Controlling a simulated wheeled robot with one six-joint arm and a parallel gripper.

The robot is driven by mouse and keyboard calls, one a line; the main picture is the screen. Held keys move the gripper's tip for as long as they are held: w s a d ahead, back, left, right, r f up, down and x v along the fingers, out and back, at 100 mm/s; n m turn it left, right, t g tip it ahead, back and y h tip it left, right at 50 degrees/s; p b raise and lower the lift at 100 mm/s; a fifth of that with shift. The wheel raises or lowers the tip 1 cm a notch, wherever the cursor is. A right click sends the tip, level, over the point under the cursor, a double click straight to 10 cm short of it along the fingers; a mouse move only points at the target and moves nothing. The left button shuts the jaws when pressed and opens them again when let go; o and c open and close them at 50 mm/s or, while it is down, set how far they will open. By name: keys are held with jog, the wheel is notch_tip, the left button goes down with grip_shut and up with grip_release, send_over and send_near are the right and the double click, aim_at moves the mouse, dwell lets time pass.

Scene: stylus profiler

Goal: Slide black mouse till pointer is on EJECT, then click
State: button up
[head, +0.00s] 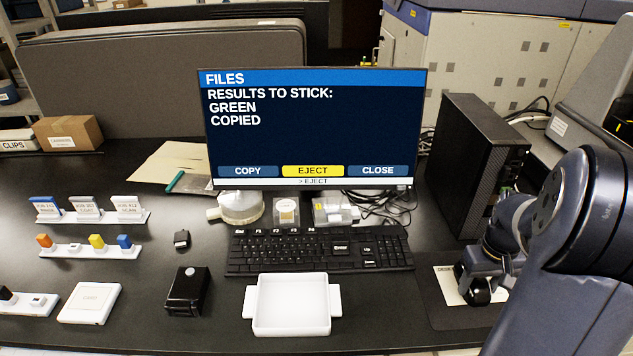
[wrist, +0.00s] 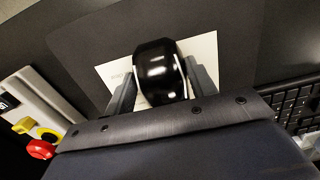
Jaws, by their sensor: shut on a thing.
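The black mouse (wrist: 160,72) sits between the two fingers of my gripper (wrist: 155,85) in the wrist view, and the fingers are shut on its sides. In the head view the mouse (head: 478,292) is at the right, on a pale card lying on the dark mat (head: 440,318), partly hidden by my gripper (head: 487,275). The monitor (head: 312,130) reads FILES, RESULTS TO STICK: GREEN COPIED. Its EJECT button (head: 313,171) is yellow, between blue COPY and CLOSE, and the line below reads "> EJECT". I cannot make out a separate pointer.
The keyboard (head: 320,250) lies left of the mat, with a white tray (head: 291,304) in front of it. A black computer tower (head: 477,155) stands behind the mouse. A black box (head: 187,291) and small racks (head: 90,251) are at the left. A red knob (wrist: 40,149) shows in the wrist view.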

aim_at(479, 284)
jog(key=o, duration=1.1)
jog(key=shift+c, duration=0.6)
notch_tip(479, 284, up, 7)
jog(key=p, duration=0.5)
jog(key=shift+r+p, duration=0.1)
jog(key=shift+p, duration=0.3)
notch_tip(479, 284, up, 11)
jog(key=b, duration=0.1)
jog(key=shift+f, duration=0.2)
